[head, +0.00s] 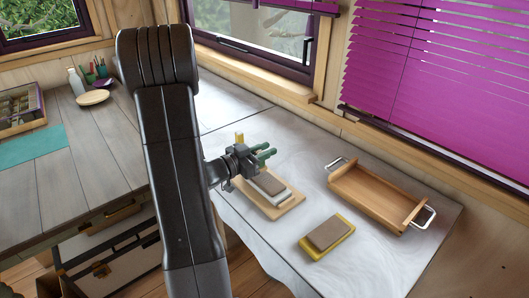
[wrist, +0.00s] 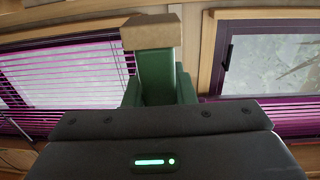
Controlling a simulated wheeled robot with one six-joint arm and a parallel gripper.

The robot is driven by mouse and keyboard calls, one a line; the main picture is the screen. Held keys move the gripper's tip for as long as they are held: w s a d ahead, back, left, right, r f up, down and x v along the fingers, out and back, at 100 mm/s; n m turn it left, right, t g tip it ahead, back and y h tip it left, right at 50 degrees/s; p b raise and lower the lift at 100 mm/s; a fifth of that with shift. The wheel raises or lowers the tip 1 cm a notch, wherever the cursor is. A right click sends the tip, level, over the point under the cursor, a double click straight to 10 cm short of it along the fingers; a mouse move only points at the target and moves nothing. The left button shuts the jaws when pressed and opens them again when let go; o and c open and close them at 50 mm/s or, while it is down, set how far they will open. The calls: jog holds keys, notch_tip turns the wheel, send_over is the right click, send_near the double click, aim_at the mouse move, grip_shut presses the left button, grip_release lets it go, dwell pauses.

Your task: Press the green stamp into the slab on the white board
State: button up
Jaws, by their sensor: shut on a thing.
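My gripper (head: 258,155) is shut on the green stamp (head: 268,152) near the far end of the white board. In the wrist view the stamp (wrist: 155,75) is a dark green piece with a tan block (wrist: 152,32) at its far end. The white board (head: 285,197) lies on a wooden base and carries a brown slab (head: 269,183). The stamp appears just above the slab's far end, and I cannot tell whether they touch. My gripper hides part of that end. A second brown slab (head: 326,234) lies on a yellow board (head: 340,237) nearer the front.
A wooden tray (head: 375,198) with metal handles stands on the right. A small yellow upright object (head: 239,138) is behind my gripper. Windows and purple blinds (head: 440,80) line the back wall. The pale cloth (head: 320,170) is bare between white board and tray.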

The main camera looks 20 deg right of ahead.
notch_tip(320, 180, up, 4)
jog(key=p, duration=0.2)
jog(key=shift+r+p, duration=0.2)
jog(key=shift+p, duration=0.2)
jog(key=shift+o, duration=0.4)
jog(key=shift+c, duration=0.4)
